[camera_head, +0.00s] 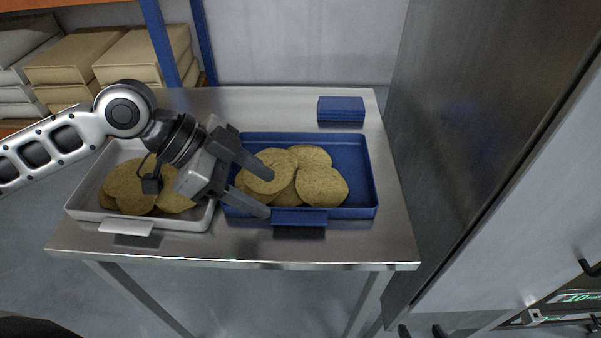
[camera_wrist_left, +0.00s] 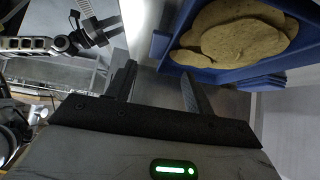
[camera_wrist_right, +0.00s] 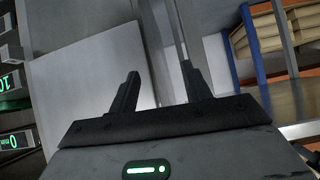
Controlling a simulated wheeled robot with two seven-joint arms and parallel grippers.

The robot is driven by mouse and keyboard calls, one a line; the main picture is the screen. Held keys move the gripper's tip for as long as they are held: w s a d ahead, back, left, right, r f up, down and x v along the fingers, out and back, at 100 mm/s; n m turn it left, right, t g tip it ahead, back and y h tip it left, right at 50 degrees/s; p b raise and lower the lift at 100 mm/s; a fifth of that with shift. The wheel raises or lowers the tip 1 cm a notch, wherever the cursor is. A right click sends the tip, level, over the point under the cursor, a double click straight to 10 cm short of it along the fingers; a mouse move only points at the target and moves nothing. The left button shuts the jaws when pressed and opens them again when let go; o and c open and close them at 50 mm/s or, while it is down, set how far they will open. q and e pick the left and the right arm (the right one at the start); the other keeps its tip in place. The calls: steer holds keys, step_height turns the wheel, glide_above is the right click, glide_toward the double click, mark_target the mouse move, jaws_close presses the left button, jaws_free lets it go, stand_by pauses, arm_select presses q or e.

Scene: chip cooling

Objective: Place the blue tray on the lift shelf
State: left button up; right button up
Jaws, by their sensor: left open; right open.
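The blue tray (camera_head: 362,180) sits on a steel table with several round golden chips (camera_head: 322,187) in it. A blue tab (camera_head: 300,217) sticks out at its front. My left gripper (camera_head: 268,193) is open over the left part of the tray, its fingers pointing right; I cannot tell if it touches. In the left wrist view the tray (camera_wrist_left: 245,66) is at the upper right, beside the open, empty fingers (camera_wrist_left: 157,80). My right gripper (camera_wrist_right: 160,75) is open and empty in the right wrist view, away from the tray. I cannot make out the lift shelf for certain.
A white tray (camera_head: 86,214) of chips stands left of the blue tray, under my left arm. A flat blue stack (camera_head: 341,108) lies at the table's back. A tall steel cabinet (camera_head: 445,120) borders the table's right. Shelves with boxes (camera_head: 70,58) stand back left. The table's front strip (camera_head: 240,247) is clear.

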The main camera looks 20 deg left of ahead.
mark_target(298, 215)
arm_select(q)
steer(key=x, duration=0.8)
steer(key=shift+s+a+f, duration=0.15)
steer(key=shift+s, duration=0.05)
jaws_close()
